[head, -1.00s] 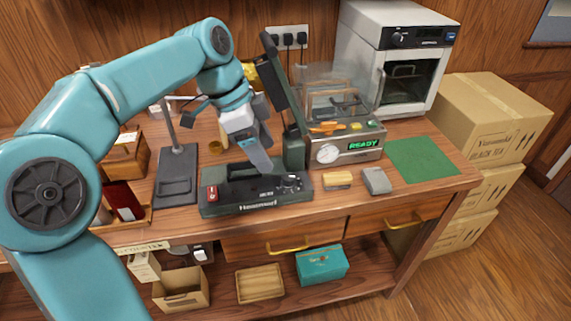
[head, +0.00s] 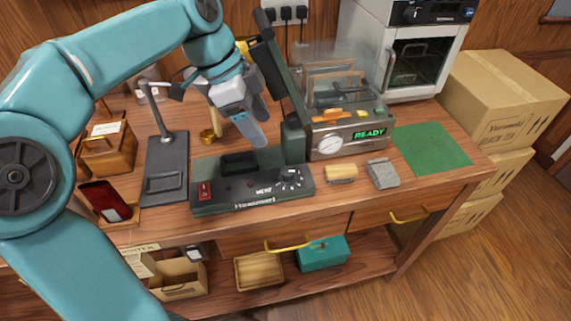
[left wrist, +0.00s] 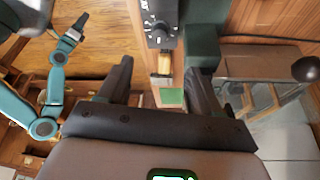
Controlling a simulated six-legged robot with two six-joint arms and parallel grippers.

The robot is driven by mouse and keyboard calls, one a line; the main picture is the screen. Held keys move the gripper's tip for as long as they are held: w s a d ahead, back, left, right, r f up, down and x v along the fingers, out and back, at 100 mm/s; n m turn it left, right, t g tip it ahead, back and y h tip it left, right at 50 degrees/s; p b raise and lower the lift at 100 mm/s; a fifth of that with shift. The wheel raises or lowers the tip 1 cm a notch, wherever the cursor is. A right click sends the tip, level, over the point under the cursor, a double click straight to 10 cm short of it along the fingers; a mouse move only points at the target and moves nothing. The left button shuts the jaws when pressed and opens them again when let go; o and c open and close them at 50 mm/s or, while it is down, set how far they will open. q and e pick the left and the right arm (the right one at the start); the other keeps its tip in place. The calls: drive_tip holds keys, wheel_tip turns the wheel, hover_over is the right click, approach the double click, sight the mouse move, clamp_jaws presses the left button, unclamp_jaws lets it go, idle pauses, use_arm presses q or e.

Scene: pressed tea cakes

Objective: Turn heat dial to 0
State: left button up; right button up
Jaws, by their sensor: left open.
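The heat dial (head: 290,177) is a dark knob with white marks around it, at the right end of the dark sealer's top panel (head: 237,194). Its setting is too small to read in the head view. In the left wrist view the dial (left wrist: 158,27) shows at the top, beyond the fingertips. My left gripper (head: 258,128) is open and empty, above and behind the panel, apart from the dial. Its two dark fingers (left wrist: 159,68) stand wide apart in the left wrist view. A teal arm, apparently my right, ends in a small gripper (left wrist: 73,32) there; its jaws are unclear.
The sealer's raised dark arm (head: 283,72) stands close to my left gripper. A machine with a READY display (head: 370,133) is to the right. A tan block (head: 341,173) and a grey block (head: 383,173) lie beside the sealer. The green mat (head: 432,148) is bare.

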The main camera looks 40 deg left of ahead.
sight(287, 171)
use_arm(q)
drive_tip(key=b+x, duration=0.1)
drive_tip(key=x, duration=1.2)
drive_tip(key=shift+d+f, duration=0.15)
drive_tip(key=shift+f, duration=0.1)
drive_tip(key=c, duration=1)
